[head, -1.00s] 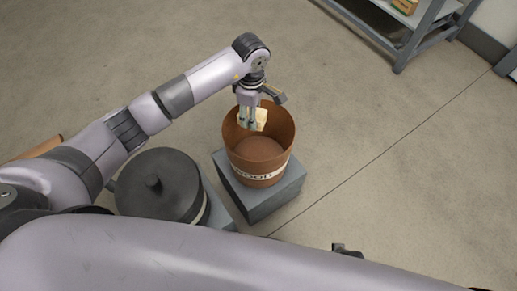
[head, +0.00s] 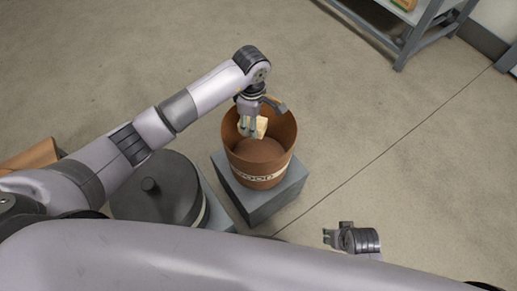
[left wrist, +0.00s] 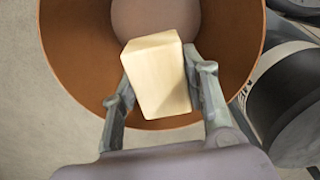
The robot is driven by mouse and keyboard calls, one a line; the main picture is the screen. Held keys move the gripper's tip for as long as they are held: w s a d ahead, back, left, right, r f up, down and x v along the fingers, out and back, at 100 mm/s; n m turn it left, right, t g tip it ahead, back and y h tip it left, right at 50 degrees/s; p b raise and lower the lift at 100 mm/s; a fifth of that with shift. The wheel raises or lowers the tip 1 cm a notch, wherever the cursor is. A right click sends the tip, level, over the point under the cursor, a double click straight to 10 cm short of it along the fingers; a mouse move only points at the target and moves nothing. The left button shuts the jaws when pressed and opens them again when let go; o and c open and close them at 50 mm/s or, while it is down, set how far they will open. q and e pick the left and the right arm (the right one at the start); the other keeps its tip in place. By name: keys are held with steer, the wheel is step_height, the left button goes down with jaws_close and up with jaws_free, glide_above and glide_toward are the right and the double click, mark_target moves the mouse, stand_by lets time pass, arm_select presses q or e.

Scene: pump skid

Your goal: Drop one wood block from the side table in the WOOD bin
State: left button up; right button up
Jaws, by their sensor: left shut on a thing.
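The pale wood block (head: 260,127) is held by my left gripper (head: 249,130) over the mouth of the brown WOOD bin (head: 262,183), near its far left rim. The left wrist view shows the block (left wrist: 157,75) between the two fingers of the left gripper (left wrist: 160,88), with the bin (left wrist: 75,60) around and below it. The bin's round floor shows beneath and looks bare where visible. My right gripper (head: 331,237) is at the lower right, apart from the bin and the block; its finger gap is too small to judge.
The bin stands on a grey block-shaped stand (head: 270,205). A dark lidded bin (head: 155,195) stands close on its left, under my left arm. A grey shelf unit (head: 425,30) is at the upper right. The concrete floor right of the bin is clear.

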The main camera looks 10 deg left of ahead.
arm_select(q)
steer(key=o, duration=1.2)
step_height(320, 180, up, 12)
stand_by(0.4)
